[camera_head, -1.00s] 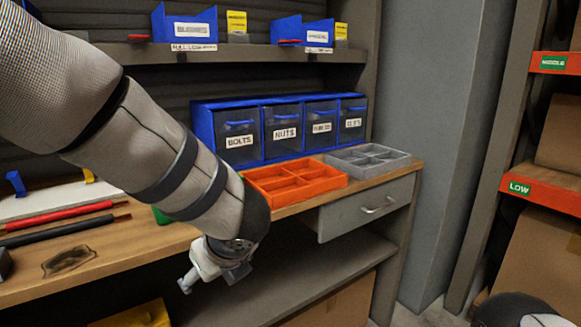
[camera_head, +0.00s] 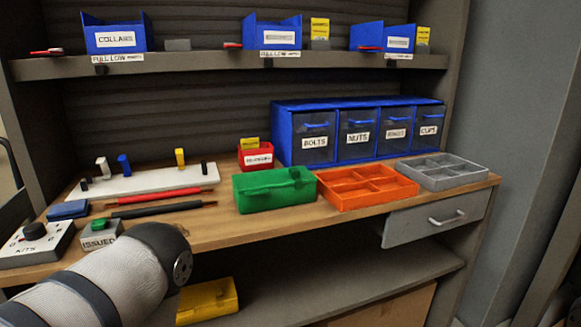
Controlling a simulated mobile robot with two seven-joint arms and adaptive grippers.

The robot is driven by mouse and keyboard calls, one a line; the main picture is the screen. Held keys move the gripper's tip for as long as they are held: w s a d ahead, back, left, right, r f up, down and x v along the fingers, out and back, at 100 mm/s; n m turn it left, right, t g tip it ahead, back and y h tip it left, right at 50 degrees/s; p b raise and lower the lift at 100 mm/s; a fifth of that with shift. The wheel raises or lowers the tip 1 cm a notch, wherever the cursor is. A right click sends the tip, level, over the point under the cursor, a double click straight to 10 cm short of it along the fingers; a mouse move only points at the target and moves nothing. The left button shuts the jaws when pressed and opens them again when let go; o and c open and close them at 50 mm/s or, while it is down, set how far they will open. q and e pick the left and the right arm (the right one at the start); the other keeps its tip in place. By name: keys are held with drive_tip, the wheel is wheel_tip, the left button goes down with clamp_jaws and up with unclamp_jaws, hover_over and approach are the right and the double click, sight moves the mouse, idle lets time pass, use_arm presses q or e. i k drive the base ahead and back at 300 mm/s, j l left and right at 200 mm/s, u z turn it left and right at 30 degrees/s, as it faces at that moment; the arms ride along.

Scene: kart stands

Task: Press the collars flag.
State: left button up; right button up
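A blue bin labelled COLLARS (camera_head: 115,38) stands on the upper shelf at the left. A small grey block (camera_head: 177,44) sits just right of it, with no yellow card showing above it. A label strip reading FULL, LOW and a blurred third word (camera_head: 118,57) is on the shelf edge under the bin, with a small black tab (camera_head: 101,70) below. My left forearm comes in at the bottom left, well below the shelf, ending in a dark joint over the bench's front edge. Its gripper is out of sight. My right gripper is not in view.
Yellow cards stand beside the middle bin (camera_head: 320,28) and the right bin (camera_head: 423,35). Open space lies between bench and shelf at the left.

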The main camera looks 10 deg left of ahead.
sight(54, 52)
drive_tip(key=j+u, duration=0.1)
drive_tip(key=u, duration=2.15)
